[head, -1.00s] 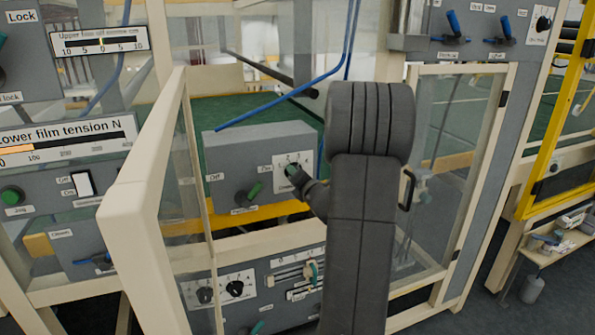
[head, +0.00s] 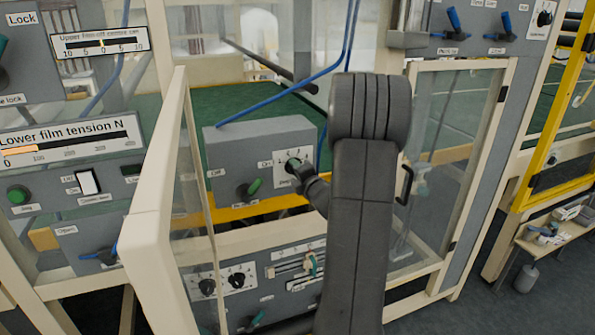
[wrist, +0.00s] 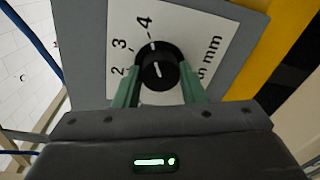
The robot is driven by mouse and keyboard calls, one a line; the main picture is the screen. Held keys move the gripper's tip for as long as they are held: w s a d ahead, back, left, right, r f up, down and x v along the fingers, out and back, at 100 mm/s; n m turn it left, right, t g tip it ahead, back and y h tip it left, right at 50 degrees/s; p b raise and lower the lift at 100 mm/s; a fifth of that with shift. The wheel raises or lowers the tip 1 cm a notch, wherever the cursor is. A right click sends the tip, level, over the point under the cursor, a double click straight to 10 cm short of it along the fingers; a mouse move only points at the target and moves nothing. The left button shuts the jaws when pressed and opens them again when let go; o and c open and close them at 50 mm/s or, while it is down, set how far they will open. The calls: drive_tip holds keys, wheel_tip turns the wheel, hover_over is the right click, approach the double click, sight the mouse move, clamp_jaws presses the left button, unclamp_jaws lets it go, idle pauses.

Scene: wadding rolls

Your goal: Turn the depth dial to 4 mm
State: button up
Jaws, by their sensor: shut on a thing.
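The depth dial is a round black knob (wrist: 157,66) on a white scale plate (wrist: 190,28), marked 2, 3 and 4, with "mm" at the right in the wrist view. My gripper (wrist: 158,88) is shut on the knob, one green finger on each side. A white line shows on the knob, pointing roughly up the picture towards a tick near the 4. I cannot tell whether it is exactly on 4. In the head view the scale plate (head: 307,160) is on a grey box (head: 235,150); my arm partly hides the dial and gripper.
An open clear door with a cream frame (head: 150,190) stands at the left of the opening. Another clear door (head: 440,170) is right of my arm. A blue hose (head: 285,93) passes above the box.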

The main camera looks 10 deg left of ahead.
drive_tip(key=o, duration=1)
drive_tip(key=b+v, duration=0.2)
drive_tip(key=v, duration=1.2)
drive_tip(key=shift+w, duration=0.1)
drive_tip(key=p+x, duration=0.2)
drive_tip(key=x, duration=1.1)
drive_tip(key=shift+w+a, duration=0.25)
drive_tip(key=shift+w, duration=0.05)
